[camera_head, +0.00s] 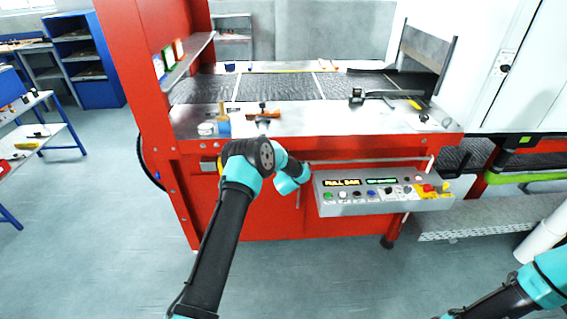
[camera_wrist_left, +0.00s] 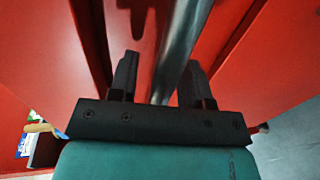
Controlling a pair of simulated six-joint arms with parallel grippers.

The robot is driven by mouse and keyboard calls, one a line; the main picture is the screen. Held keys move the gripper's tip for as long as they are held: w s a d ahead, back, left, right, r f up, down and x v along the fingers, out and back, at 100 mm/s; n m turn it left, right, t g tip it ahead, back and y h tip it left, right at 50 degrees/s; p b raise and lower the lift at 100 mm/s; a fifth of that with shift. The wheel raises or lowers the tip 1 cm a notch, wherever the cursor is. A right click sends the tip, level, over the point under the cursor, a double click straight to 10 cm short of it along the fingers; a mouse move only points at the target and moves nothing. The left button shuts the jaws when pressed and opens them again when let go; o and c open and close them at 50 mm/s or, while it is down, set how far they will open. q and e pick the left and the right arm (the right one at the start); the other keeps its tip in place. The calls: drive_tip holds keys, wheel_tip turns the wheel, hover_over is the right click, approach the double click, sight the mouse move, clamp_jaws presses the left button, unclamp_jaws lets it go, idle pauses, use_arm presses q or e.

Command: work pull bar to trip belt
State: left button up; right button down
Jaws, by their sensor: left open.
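The pull bar (camera_head: 370,160) is a thin metal rail along the front of the red machine, above the control panel. In the left wrist view a grey metal bar (camera_wrist_left: 178,45) runs away between the fingers of my left gripper (camera_wrist_left: 160,85). These fingers are open, one on each side of it; I cannot tell whether they touch it. In the head view my left wrist is in front of the machine's red face and hides the fingers. The dark mesh belt (camera_head: 275,88) lies across the machine top. My right arm shows only at the lower right; its gripper is out of view.
A control panel (camera_head: 385,194) with lit displays and several buttons juts out below the bar. Small tools and a brush in a blue holder (camera_head: 224,124) stand on the metal front ledge (camera_head: 320,117). Blue shelving (camera_head: 88,62) stands at the far left. The floor in front is clear.

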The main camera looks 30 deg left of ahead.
use_arm(q)
drive_tip(key=shift+w+a, duration=0.1)
drive_tip(key=shift+w, duration=0.1)
drive_tip(key=shift+c, duration=0.4)
clamp_jaws()
